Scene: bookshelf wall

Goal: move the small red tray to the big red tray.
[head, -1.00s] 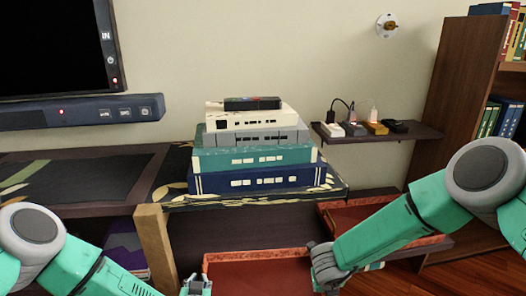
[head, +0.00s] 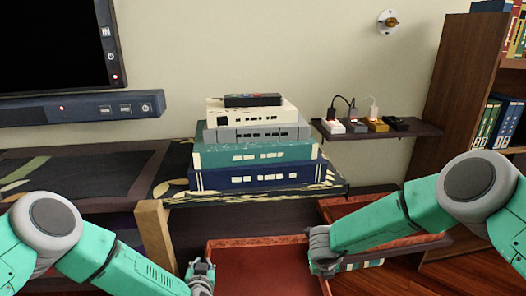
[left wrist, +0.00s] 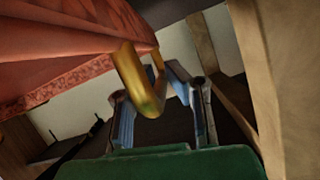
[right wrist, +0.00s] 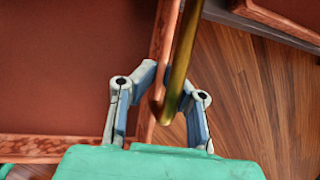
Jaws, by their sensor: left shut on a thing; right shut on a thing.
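The small red tray (head: 262,268) hangs between my two grippers at the bottom middle of the head view; its near part is cut off. My left gripper (head: 203,268) is at its left side. In the left wrist view its fingers are shut around a brass handle (left wrist: 138,82) beside the tray's underside. My right gripper (head: 322,252) is at its right side, shut on the other brass handle (right wrist: 180,75). Another red tray, seemingly the big red tray (head: 343,209), lies behind to the right, partly hidden by my right arm.
A stack of books (head: 255,155) with a dark device on top stands on the shelf (head: 250,195) behind the tray. A wooden post (head: 155,235) is left of my left gripper. A small wall shelf (head: 375,136) holds plugs. A bookcase (head: 455,100) stands right.

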